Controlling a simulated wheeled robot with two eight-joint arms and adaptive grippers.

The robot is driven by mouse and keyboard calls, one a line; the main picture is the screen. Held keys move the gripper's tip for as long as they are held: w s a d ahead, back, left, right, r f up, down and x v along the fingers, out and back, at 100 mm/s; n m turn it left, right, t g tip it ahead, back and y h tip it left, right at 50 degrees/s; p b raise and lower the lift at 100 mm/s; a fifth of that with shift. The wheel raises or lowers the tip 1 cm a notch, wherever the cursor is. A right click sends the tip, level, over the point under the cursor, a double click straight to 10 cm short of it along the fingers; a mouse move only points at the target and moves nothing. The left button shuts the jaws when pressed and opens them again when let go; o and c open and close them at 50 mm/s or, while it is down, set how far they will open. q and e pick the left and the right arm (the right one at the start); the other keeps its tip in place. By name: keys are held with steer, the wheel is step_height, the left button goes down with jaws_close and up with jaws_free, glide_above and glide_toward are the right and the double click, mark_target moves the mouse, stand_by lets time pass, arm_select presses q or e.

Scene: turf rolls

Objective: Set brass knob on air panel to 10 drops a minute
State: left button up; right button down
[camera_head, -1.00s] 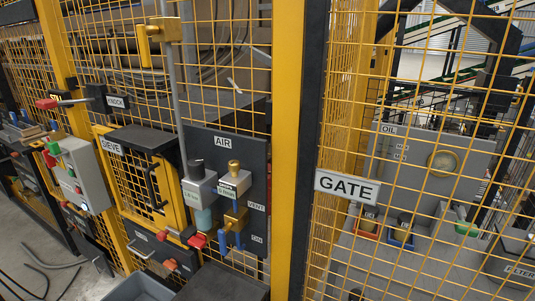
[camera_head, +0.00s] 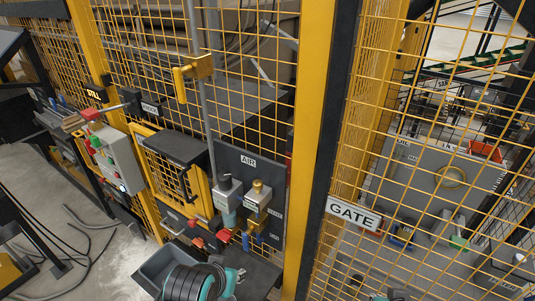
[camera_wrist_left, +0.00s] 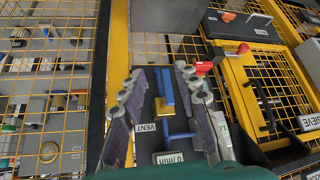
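The dark air panel (camera_head: 234,158) hangs on the yellow mesh fence, left of the thick yellow post. The brass knob (camera_head: 257,187) stands upright on a grey block at its right side. A dark-capped grey unit (camera_head: 225,184) is beside it. In the left wrist view, my left gripper (camera_wrist_left: 159,72) is open, its fingers apart in front of the panel. A blue lever (camera_wrist_left: 164,88) and a brass valve body (camera_wrist_left: 160,108) show between them. A display plate (camera_wrist_left: 168,158) reads "0 /min". The knob cannot be made out there. My right gripper is not in view.
A yellow-framed sieve door (camera_head: 150,165) is left of the panel. The GATE sign (camera_head: 352,213) and mesh are on the right.

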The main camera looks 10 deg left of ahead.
arm_select(q)
steer(key=w+r+n+g+p, duration=0.1)
steer(key=w+r+p, duration=0.1)
steer(key=r+p, duration=0.9)
steer(key=w+r+g+p, duration=0.1)
steer(key=w+r+p, duration=0.1)
steer(key=r+p, duration=0.95)
steer(key=n+g+b, duration=0.2)
steer(key=n+g, duration=0.2)
steer(key=g, duration=0.1)
glide_above(258, 181)
steer(key=shift+s+a+r, duration=0.1)
steer(key=shift+s+r, duration=0.3)
steer(key=shift+r, duration=0.05)
steer(key=shift+w+f, duration=0.35)
step_height(258, 181, down, 8)
steer(key=shift+s+r+p, duration=0.1)
steer(key=shift+r+p, duration=0.15)
steer(key=shift+p, duration=0.2)
jaws_close()
